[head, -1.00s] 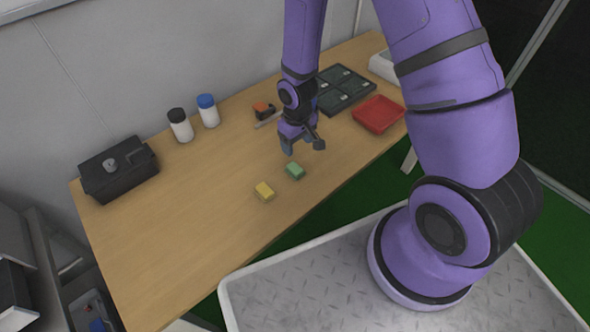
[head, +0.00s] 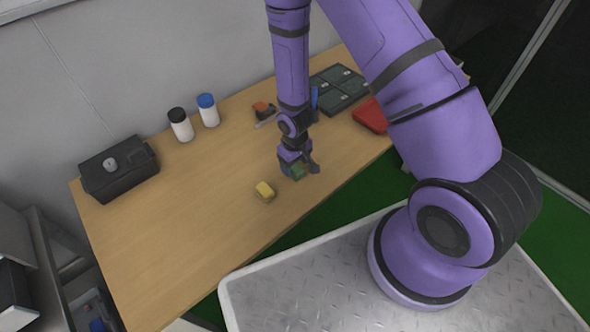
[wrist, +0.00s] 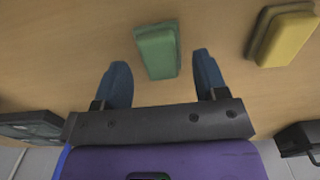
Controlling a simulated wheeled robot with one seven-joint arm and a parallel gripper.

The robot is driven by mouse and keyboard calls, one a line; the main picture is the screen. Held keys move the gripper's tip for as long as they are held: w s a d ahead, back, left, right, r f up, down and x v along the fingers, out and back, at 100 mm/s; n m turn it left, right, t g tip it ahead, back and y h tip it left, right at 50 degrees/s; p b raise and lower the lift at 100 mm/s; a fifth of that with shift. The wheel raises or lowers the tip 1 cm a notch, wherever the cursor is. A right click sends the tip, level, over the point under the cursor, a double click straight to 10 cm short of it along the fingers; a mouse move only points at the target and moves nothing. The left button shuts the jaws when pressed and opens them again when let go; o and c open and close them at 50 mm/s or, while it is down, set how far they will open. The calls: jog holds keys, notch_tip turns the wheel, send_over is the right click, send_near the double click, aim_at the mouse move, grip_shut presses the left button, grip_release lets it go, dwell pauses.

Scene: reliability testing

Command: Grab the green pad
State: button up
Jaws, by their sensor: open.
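The green pad (wrist: 157,52) lies flat on the wooden table. In the wrist view it shows between and slightly beyond the two blue fingertips of my gripper (wrist: 161,82), with space on both sides. In the head view my gripper (head: 294,168) is low over the table at the green pad (head: 297,174), which is partly hidden by the gripper. The gripper is open and empty. I cannot tell the exact height of the fingertips above the table.
A yellow pad (head: 265,190) lies close by, left of the green one; it also shows in the wrist view (wrist: 283,36). Two bottles (head: 181,126), a black box (head: 118,170), an orange-and-black object (head: 262,109), a dark divided tray (head: 340,88) and a red tray (head: 371,116) stand farther off. The table's front left is clear.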

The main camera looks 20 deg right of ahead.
jog(key=shift+f, duration=0.8)
jog(key=shift+r, duration=0.1)
jog(key=c, duration=1.2)
